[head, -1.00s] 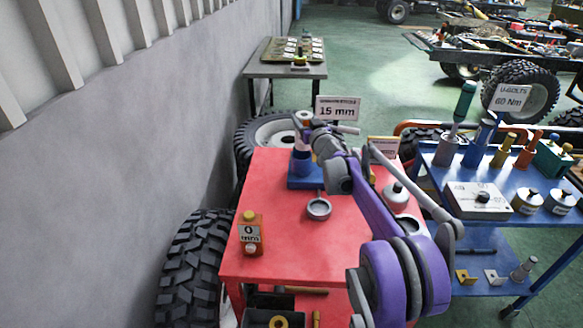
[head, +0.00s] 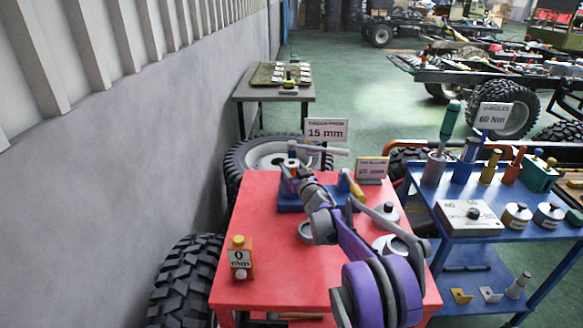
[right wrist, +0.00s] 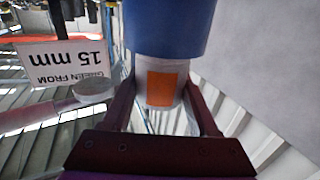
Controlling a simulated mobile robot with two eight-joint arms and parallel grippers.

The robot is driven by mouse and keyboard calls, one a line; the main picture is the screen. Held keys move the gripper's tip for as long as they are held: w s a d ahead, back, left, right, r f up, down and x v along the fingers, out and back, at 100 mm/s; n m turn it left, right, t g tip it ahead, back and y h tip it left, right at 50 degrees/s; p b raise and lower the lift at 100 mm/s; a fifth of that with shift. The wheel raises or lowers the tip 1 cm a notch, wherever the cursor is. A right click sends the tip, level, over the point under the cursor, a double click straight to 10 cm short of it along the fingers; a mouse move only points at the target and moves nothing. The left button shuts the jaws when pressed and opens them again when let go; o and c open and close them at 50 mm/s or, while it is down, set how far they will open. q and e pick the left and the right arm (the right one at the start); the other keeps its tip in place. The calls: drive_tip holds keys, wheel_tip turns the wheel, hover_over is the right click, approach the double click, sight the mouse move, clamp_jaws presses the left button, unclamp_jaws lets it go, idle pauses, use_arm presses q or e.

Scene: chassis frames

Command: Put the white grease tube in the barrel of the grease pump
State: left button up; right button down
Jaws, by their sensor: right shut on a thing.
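My right gripper (head: 291,170) is over the blue base (head: 287,203) of the grease pump at the back left of the red table. In the right wrist view its two fingers are closed on the white grease tube (right wrist: 138,82), which has an orange patch. The blue barrel (right wrist: 170,30) is directly in line with the tube, and the tube's far end is hidden at the barrel's edge. I cannot tell how deep it sits. In the head view the gripper hides most of the barrel and tube. My left gripper is not in view.
A 15 mm sign (head: 327,130) stands behind the pump. A blue cart (head: 430,205) with tools stands at right, and the wall is at left.

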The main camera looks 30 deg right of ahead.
drive_tip(key=shift+f, duration=0.15)
drive_tip(key=shift+c, duration=0.8)
unclamp_jaws()
drive_tip(key=shift+s+r, duration=0.2)
drive_tip(key=shift+r, duration=0.05)
drive_tip(key=s+a+m+g+h, duration=0.15)
drive_tip(key=s+a, duration=0.35)
drive_tip(key=s, duration=0.6)
drive_tip(key=s+a+m+g+h, duration=0.1)
drive_tip(key=s+a+g, duration=0.25)
drive_tip(key=s, duration=0.75)
drive_tip(key=s+a+f+n+g+y, duration=0.1)
drive_tip(key=s+a+f, duration=0.3)
drive_tip(key=s, duration=0.5)
drive_tip(key=s+a+f+n+g+y, duration=0.2)
drive_tip(key=s+a+f+g, duration=0.2)
drive_tip(key=s+a, duration=0.4)
drive_tip(key=s+a+f+n+g+y, duration=0.1)
drive_tip(key=s+a+f+g+y, duration=0.1)
drive_tip(key=s+a+f, duration=0.4)
drive_tip(key=s+g, duration=0.1)
drive_tip(key=s, duration=0.3)
drive_tip(key=shift+s+a+b, duration=0.15)
drive_tip(key=shift+s+b, duration=0.2)
